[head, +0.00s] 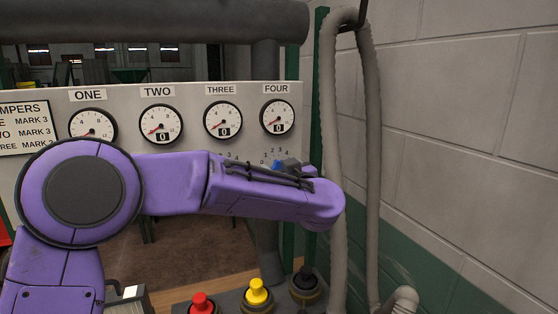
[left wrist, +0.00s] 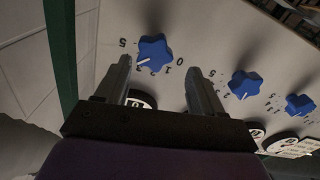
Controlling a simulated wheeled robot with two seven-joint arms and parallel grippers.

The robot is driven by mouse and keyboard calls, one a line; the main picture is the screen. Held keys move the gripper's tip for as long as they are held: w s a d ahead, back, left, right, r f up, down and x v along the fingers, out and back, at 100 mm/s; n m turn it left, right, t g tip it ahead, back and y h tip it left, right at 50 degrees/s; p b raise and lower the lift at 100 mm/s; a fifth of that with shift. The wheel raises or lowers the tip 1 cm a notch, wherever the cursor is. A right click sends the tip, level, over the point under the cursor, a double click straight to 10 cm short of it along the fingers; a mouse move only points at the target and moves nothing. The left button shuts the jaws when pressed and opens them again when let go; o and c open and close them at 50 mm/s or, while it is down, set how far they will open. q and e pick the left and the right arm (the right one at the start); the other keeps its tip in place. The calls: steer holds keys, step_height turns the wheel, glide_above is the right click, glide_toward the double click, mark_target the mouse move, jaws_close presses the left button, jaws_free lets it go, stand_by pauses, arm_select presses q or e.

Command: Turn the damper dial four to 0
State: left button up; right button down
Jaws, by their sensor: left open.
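Damper dial four is a blue lobed knob (left wrist: 155,49) on the pale panel in the left wrist view. Its white pointer line is toward the 3–4 side of the printed 0 to 5 scale, away from 0. In the head view only a bit of blue knob (head: 277,164) shows past my purple left arm. My left gripper (left wrist: 160,68) is open and empty. Its fingers straddle the line to dial four, with the knob just beyond the tips. Contact cannot be told. My right gripper is out of view.
Gauge FOUR (head: 277,117) sits above the dial, with gauge THREE (head: 223,120) to its left. Neighbouring blue knobs (left wrist: 244,84) are to the right in the wrist view. A grey hose (head: 372,150) hangs right of the panel. Red, yellow and black buttons (head: 257,291) are below.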

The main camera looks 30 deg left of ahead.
arm_select(q)
steer(key=w, duration=0.1)
steer(key=w+f, duration=0.1)
steer(key=w, duration=0.1)
steer(key=shift+w+a+f, duration=0.2)
steer(key=shift+a, duration=0.2)
steer(key=shift+s+r, duration=0.5)
steer(key=shift+s, duration=0.4)
steer(key=c, duration=0.9)
steer(key=shift+w+d+f, duration=0.1)
steer(key=shift+d, duration=0.05)
steer(key=shift+c, duration=0.8)
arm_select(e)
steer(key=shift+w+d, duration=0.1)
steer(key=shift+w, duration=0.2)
